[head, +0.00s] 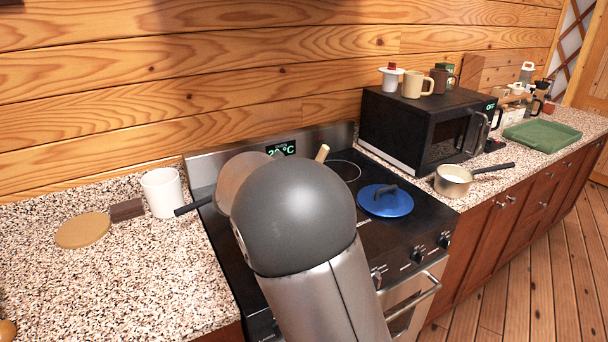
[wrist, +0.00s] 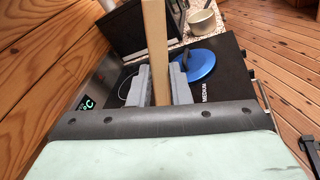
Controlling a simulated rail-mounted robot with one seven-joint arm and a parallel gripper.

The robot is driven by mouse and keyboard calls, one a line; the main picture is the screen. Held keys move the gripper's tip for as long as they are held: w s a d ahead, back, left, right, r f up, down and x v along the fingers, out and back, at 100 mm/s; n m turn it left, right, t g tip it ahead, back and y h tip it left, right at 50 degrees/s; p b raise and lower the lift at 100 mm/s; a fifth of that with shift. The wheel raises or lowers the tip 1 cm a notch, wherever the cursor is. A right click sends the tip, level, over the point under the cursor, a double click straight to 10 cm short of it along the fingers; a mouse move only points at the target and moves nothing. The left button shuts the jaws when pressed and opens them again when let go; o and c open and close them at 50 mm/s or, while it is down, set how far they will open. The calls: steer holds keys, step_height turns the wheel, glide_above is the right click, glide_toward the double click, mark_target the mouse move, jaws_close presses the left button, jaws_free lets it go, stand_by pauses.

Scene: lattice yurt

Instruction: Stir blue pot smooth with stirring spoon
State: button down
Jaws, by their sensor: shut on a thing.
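My gripper (wrist: 160,88) is shut on a pale wooden handle, which I take for the stirring spoon (wrist: 155,40), standing between the fingers in the wrist view. Its tip also shows above my arm in the head view (head: 322,153); its lower end is hidden. My arm hides the gripper in the head view. A blue lid (head: 386,201) with a dark handle lies on the right front of the stove, also in the wrist view (wrist: 199,66). The blue pot's body cannot be made out. A dark handle (head: 193,205) sticks out left of my arm; what it belongs to is mostly hidden.
The black stove (head: 345,205) lies under my arm. A black microwave (head: 420,125) with mugs on top stands right of it, with a small metal saucepan (head: 453,181) in front. A white mug (head: 162,192) and a round board (head: 83,230) are on the left counter.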

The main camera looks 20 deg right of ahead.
steer(key=r, duration=0.1)
steer(key=d+r+p, duration=0.1)
steer(key=s+r+p, duration=0.1)
steer(key=r, duration=0.1)
steer(key=shift+s+d, duration=0.1)
steer(key=shift+d, duration=0.05)
stand_by(0.6)
steer(key=shift+r+p, duration=1.8)
steer(key=shift+r, duration=0.8)
